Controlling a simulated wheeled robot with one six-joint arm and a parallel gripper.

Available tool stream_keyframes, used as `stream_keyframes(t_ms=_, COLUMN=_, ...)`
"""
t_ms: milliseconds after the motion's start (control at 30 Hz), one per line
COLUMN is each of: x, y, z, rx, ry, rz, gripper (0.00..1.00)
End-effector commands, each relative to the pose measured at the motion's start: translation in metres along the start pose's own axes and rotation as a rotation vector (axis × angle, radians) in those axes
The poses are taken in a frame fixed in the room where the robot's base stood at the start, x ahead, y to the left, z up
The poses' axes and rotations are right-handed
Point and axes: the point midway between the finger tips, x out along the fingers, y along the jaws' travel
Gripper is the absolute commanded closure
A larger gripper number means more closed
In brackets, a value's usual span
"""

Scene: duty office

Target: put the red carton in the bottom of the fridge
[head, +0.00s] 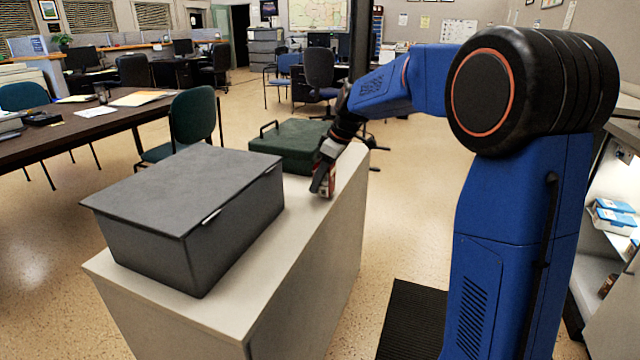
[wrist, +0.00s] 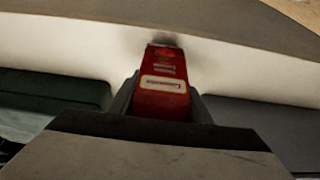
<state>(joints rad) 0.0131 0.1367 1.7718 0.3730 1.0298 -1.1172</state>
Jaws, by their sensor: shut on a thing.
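The red carton (wrist: 164,85) stands between the two fingers of my gripper in the wrist view. It is red with a pale label. In the head view my gripper (head: 323,186) is shut on the carton (head: 330,188), at the top of a pale counter, between a grey box and a green case. The carton is upright and close to the counter top; I cannot tell whether it touches it. The fridge (head: 612,245) is at the right edge of the head view, partly hidden by my arm, with its lit inside and blue-and-white packs showing.
The grey lidded box (head: 190,205) fills the near part of the pale counter (head: 270,270). The green case (head: 290,145) is behind my gripper. A dark mat (head: 408,320) lies on the floor right of the counter. A desk (head: 70,135) with chairs is at the left.

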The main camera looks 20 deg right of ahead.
Motion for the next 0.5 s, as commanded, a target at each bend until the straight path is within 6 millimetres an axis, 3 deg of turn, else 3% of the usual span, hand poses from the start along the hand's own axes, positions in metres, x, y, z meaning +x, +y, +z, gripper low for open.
stream_keyframes(t_ms=100, x=0.0105, y=-0.0004, z=0.0046, rx=0.001, ry=0.0, rz=-0.001, gripper=0.87)
stream_keyframes(t_ms=467, x=0.0135, y=-0.0001, z=0.0056, rx=0.0, ry=0.0, rz=0.0, gripper=0.87)
stream_keyframes(t_ms=500, x=0.0139, y=-0.0001, z=0.0058, rx=0.0, ry=0.0, rz=0.0, gripper=0.51)
